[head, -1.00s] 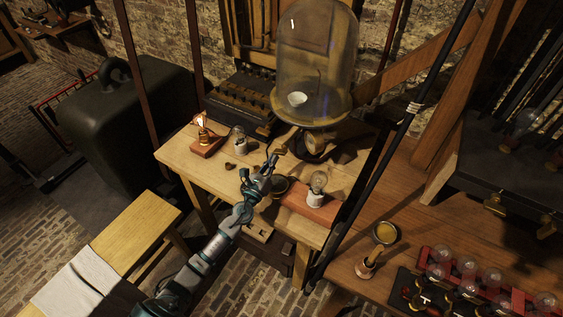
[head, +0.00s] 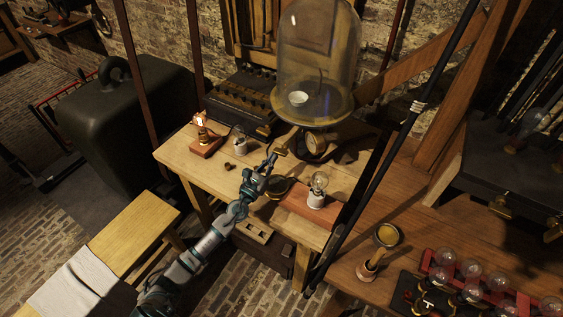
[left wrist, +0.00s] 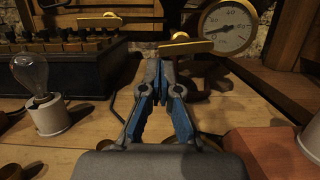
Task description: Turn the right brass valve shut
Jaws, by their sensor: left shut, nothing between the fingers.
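The right brass valve (left wrist: 188,47) has a flat bar handle on a stem, just in front of a round gauge. It lies crosswise in the left wrist view, and it shows small in the head view (head: 282,151). My left gripper (left wrist: 163,58) is shut and empty, its fingertips just below the left end of that handle. I cannot tell if they touch it. The left gripper is also in the head view (head: 271,160), reaching over the wooden table. Another brass handle (left wrist: 98,20) stands further left. My right gripper is not in view.
A glass bell jar (head: 318,60) stands behind the valve, with the gauge (head: 316,143) below it. A bulb in a white holder (left wrist: 42,95) is at left. Another bulb (head: 318,190) stands on a reddish block (head: 295,201) right of my arm.

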